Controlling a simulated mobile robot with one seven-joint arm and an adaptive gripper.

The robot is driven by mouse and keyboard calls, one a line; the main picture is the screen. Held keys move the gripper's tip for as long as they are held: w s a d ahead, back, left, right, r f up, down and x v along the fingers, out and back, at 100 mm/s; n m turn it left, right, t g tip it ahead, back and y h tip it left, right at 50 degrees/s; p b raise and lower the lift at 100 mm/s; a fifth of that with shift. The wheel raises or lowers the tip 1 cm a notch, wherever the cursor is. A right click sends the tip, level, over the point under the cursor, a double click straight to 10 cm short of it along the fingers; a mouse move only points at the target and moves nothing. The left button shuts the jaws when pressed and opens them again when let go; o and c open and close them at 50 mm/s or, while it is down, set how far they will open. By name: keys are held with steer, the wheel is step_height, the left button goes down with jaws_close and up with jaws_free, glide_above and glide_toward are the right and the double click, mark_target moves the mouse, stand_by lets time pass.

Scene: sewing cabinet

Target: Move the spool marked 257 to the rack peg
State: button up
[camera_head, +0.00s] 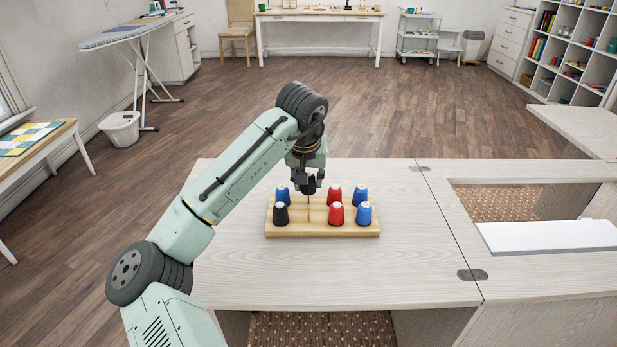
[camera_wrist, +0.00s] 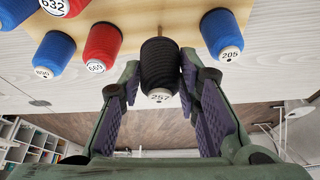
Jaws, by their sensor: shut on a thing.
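The black spool marked 257 shows in the wrist view (camera_wrist: 160,68) between the fingers of my gripper (camera_wrist: 160,80), its label readable at the near end. In the head view my gripper (camera_head: 308,180) is shut on this spool (camera_head: 309,187) above the wooden rack (camera_head: 350,231). A thin bare peg (camera_head: 309,211) stands below the spool and lines up with it. The peg also shows in the wrist view (camera_wrist: 160,31) at the spool's far end. I cannot tell whether the peg's tip is inside the spool.
Several other spools stand on the rack: a black one (camera_head: 281,215) close to the left, a blue one (camera_head: 282,194) behind it, and red (camera_head: 336,214) and blue (camera_head: 364,214) ones to the right. The pale tabletop (camera_head: 300,278) around the rack is clear.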

steer(key=shift+f+b, duration=0.5)
steer(key=shift+f, duration=0.55)
steer(key=o, duration=0.9)
steer(key=shift+o, duration=0.2)
steer(key=v, duration=1.2)
steer(key=shift+w+r, duration=0.1)
steer(key=shift+r, duration=0.05)
